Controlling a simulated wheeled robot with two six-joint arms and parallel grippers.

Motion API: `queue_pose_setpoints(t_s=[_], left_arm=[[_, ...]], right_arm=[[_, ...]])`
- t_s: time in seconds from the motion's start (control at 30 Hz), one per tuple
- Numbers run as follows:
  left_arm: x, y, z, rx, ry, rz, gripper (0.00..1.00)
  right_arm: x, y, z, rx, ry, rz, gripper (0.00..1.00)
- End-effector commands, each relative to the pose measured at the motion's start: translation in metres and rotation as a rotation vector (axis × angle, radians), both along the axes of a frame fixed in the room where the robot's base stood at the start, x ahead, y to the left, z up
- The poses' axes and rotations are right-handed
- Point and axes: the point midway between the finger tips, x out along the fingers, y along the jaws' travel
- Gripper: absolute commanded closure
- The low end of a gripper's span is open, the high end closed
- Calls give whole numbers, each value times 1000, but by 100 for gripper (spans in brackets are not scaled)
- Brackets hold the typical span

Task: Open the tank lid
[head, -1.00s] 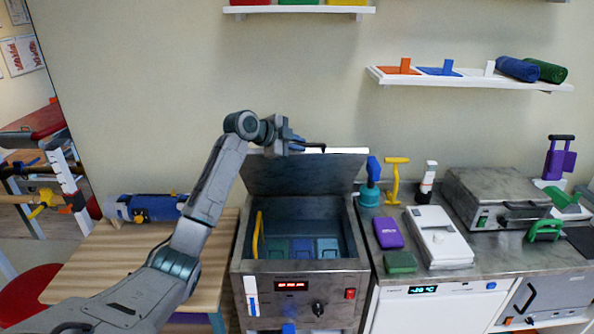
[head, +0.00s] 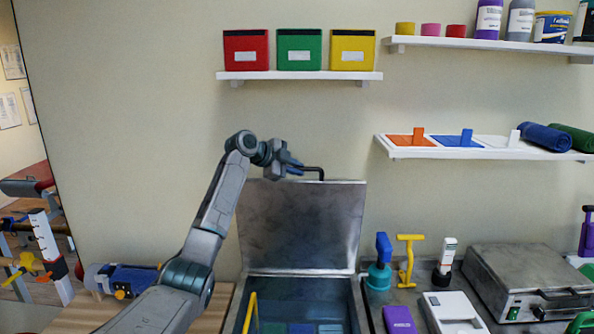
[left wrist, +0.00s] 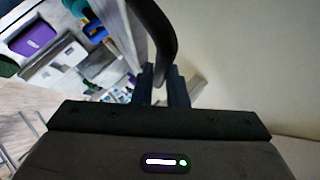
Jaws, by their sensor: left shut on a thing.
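The tank lid (head: 303,228) is a grey metal panel standing steeply raised at the back of the tank (head: 352,300). Its inner face shows in the head view. A dark bar handle (head: 318,170) sits at the lid's top edge; it also shows in the left wrist view (left wrist: 157,30) as a thick black bar. My left gripper (head: 294,167) is at the top of the lid, shut on the handle. Its fingers (left wrist: 165,85) show dark in the left wrist view. My right gripper is in neither view.
A shelf (head: 300,75) with red, green and yellow boxes is above the lid. Another shelf (head: 480,153) with coloured boards and rolls is to the right. A counter at right bears a purple pack (head: 398,320) and a metal appliance (head: 525,280).

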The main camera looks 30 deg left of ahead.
Motion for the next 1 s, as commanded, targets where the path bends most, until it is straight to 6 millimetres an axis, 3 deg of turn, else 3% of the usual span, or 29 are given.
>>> queue_pose_setpoints(t_s=[0.27,0.3,0.4,0.77,1.0], left_arm=[[0,0,-2,0,3,1,100],[0,0,-2,0,3,1,86],[0,0,-2,0,3,1,66],[-3,2,0,1,-1,1,66],[-36,17,16,3,-3,3,66]], right_arm=[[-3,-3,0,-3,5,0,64],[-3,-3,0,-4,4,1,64],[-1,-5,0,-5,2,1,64],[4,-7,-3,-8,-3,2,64],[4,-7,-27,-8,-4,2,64]])
